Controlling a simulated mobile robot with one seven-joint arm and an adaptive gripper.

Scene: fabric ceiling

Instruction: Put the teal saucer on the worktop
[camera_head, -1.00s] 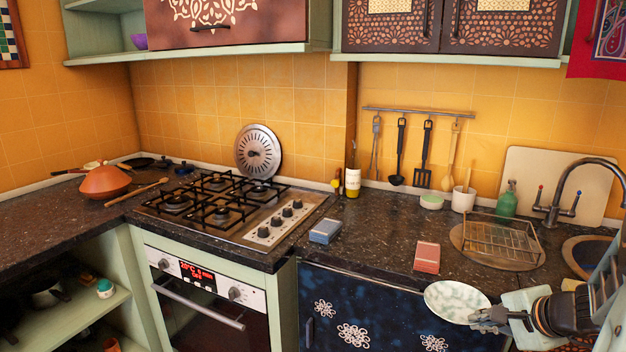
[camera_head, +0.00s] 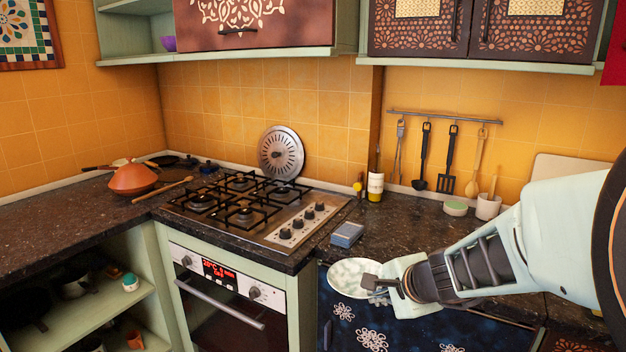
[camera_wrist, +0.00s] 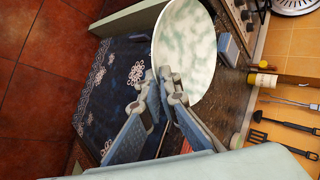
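The teal saucer (camera_head: 345,277), pale with green speckles, is held by its rim in front of the worktop's front edge, over the dark blue cabinet front. It also shows in the wrist view (camera_wrist: 186,55), tilted, with its upper face in sight. My gripper (camera_head: 377,286) is shut on the near rim; its fingertips also meet the rim in the wrist view (camera_wrist: 160,78). The dark speckled worktop (camera_head: 400,232) lies behind the saucer. My arm hides the worktop's right part.
A blue-grey box (camera_head: 347,234) sits on the worktop just behind the saucer. The gas hob (camera_head: 250,210) is to the left. A bottle (camera_head: 375,185), a green-and-white bowl (camera_head: 455,208) and a white cup (camera_head: 488,206) stand along the back. Bare worktop lies between box and bowl.

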